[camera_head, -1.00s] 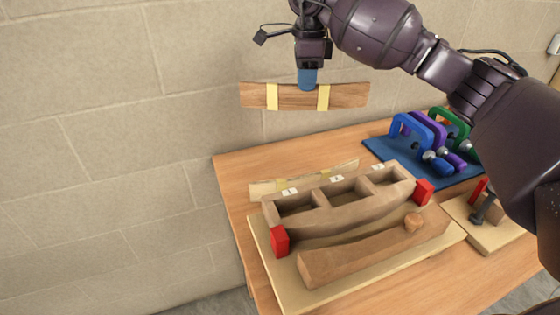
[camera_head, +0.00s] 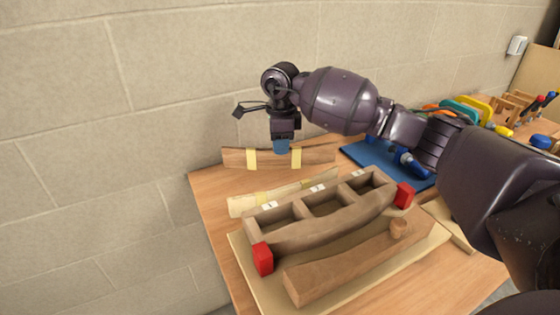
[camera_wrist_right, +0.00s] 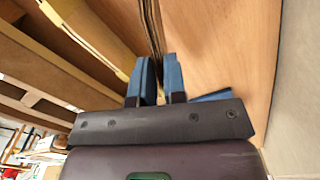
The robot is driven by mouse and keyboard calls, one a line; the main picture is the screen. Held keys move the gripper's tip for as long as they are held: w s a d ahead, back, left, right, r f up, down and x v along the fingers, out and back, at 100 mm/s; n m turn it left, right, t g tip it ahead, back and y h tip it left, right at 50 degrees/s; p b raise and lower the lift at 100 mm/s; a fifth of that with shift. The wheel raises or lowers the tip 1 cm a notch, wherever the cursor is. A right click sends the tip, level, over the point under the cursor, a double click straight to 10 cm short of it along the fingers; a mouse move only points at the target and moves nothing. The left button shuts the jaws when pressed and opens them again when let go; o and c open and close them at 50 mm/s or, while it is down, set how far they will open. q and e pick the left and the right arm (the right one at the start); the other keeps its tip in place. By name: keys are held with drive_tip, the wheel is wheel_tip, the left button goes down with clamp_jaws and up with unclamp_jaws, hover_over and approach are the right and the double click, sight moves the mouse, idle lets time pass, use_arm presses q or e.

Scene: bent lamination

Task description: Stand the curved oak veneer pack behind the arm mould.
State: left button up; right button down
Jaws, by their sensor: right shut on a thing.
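The curved oak veneer pack (camera_head: 315,155) is a brown strip with two yellow tape bands, standing on its long edge. My right gripper (camera_head: 281,146) is shut on its middle from above, with blue fingers on either side. The pack is low at the table's back edge; whether it touches the tabletop I cannot tell. In the right wrist view the pack (camera_wrist_right: 152,25) runs between the blue fingers (camera_wrist_right: 158,78). The arm mould (camera_head: 330,222), with open compartments, lies in front of it. My left gripper is not in view.
A paler taped strip (camera_head: 240,205) lies between the held pack and the mould. Red blocks (camera_head: 262,258) (camera_head: 404,195) sit at the mould's ends. A blue mat (camera_head: 365,153) with clamps is at the right. A block wall (camera_head: 120,130) rises close behind the table.

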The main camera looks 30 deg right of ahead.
sight(281, 168)
drive_tip(key=shift+f, duration=0.4)
wheel_tip(281, 168, down, 4)
drive_tip(key=shift+f, duration=0.1)
drive_tip(key=shift+f+b, duration=0.1)
drive_tip(key=shift+b, duration=0.2)
drive_tip(key=c, duration=1.2)
unclamp_jaws()
drive_tip(key=shift+o, duration=0.2)
